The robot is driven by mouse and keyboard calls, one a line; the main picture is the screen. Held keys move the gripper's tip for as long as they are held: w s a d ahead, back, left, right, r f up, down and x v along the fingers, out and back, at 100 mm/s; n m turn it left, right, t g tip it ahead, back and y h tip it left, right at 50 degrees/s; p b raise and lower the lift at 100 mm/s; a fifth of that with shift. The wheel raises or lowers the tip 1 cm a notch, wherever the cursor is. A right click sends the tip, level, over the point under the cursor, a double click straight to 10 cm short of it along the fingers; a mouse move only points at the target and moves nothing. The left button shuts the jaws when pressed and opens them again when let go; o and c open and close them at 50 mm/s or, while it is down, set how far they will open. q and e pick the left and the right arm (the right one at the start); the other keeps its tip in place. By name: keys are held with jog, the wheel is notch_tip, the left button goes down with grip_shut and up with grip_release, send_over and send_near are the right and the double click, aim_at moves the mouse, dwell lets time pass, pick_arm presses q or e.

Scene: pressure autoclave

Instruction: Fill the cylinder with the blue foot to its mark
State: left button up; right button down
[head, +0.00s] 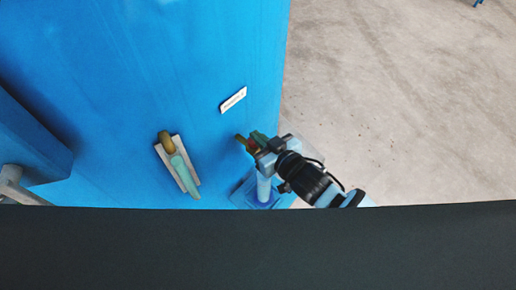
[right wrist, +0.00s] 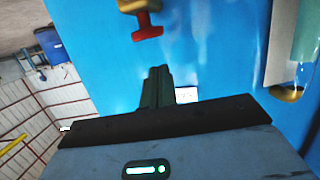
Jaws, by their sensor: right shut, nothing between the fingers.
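A brass tap (head: 241,139) with a red handle juts from the blue wall; in the right wrist view the red handle (right wrist: 147,30) shows at the top. My right gripper (head: 257,143) is at the tap in the head view. In the right wrist view its fingers (right wrist: 157,78) are shut and empty, apart from the red handle. Below the gripper in the head view, a clear, bluish cylinder (head: 264,186) stands on a pale blue base, partly hidden by my arm. Its mark and any liquid level cannot be made out. My left gripper is not in view.
A white label (head: 233,99) is on the blue wall (head: 150,60). A greenish tube on a pale plate with a brass fitting (head: 166,142) is left of the tap. A dark band (head: 200,250) crosses the bottom. Bare concrete floor (head: 420,100) lies to the right.

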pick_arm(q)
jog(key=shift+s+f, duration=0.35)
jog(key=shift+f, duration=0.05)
pick_arm(e)
jog(key=v, duration=0.9)
jog(key=shift+s+d, duration=0.2)
jog(key=shift+s, duration=0.05)
jog(key=shift+r, duration=0.1)
